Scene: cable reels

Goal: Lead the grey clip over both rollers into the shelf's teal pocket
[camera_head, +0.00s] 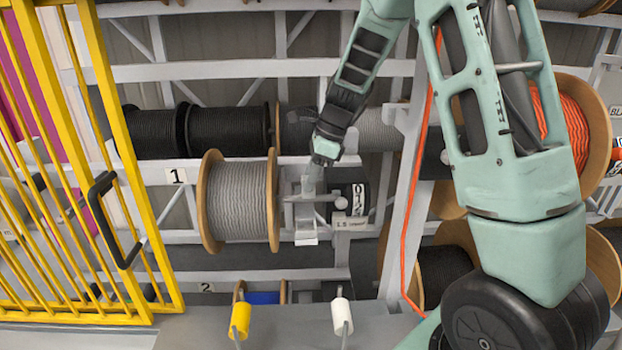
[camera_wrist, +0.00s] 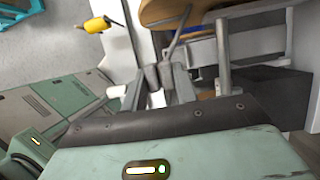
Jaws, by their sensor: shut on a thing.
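My gripper (camera_head: 309,184) is shut just right of the reel of grey cable (camera_head: 240,200), in front of a grey metal bracket (camera_head: 305,235). In the wrist view my gripper (camera_wrist: 158,76) has its fingers close together, with a thin grey rod or cable (camera_wrist: 178,38) beyond them. A yellow roller (camera_head: 240,320) and a white roller (camera_head: 341,316) stand lower down, well below my gripper. The yellow roller also shows in the wrist view (camera_wrist: 97,25). I cannot identify the teal pocket for certain.
A yellow barred gate (camera_head: 85,180) with a black handle (camera_head: 105,220) stands at the left. Black reels (camera_head: 230,130) fill the rack behind. An orange cable (camera_head: 404,260) runs down a grey post at the right. A grey ledge (camera_head: 285,325) lies below.

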